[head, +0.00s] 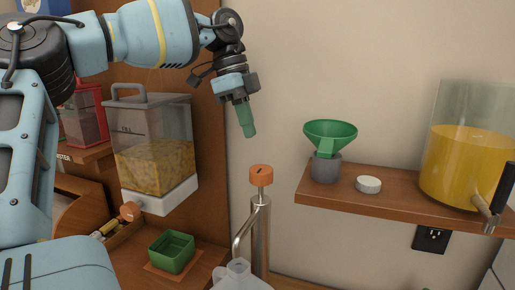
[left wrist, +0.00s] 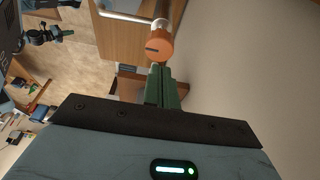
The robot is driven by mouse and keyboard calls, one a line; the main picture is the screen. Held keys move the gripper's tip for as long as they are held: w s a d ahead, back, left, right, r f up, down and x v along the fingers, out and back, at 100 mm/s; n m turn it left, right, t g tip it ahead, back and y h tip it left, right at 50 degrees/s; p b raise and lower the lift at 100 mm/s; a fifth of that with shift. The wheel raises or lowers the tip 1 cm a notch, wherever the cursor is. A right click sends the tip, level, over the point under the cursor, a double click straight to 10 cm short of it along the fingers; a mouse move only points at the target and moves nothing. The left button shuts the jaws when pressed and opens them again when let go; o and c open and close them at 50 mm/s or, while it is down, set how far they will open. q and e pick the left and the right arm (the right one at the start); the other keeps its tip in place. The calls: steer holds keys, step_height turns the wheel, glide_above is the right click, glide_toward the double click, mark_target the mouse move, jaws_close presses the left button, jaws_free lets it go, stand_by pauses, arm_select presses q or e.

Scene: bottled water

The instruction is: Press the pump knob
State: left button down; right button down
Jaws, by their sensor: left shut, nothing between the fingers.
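The orange pump knob (head: 261,175) sits on top of a metal pump column (head: 260,235) with a curved spout. In the left wrist view the knob (left wrist: 160,46) shows just beyond my fingertips. My left gripper (head: 248,132) is shut and empty, its green fingers pointing down. It is above and slightly left of the knob in the head view, with a gap between them. The shut fingers also show in the left wrist view (left wrist: 160,70). A translucent jug (head: 240,278) stands under the spout, partly cut off by the frame. My right gripper is not in view.
A wooden shelf (head: 400,195) at right holds a green funnel (head: 330,133), a white lid (head: 368,184) and a yellow-filled dispenser (head: 465,165). A grain dispenser (head: 155,145) and a green box (head: 171,251) are at left. The air above the knob is clear.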

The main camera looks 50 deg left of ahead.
arm_select(q)
steer(key=v, duration=0.3)
steer(key=shift+w+d, duration=0.15)
steer(key=shift+w, duration=0.05)
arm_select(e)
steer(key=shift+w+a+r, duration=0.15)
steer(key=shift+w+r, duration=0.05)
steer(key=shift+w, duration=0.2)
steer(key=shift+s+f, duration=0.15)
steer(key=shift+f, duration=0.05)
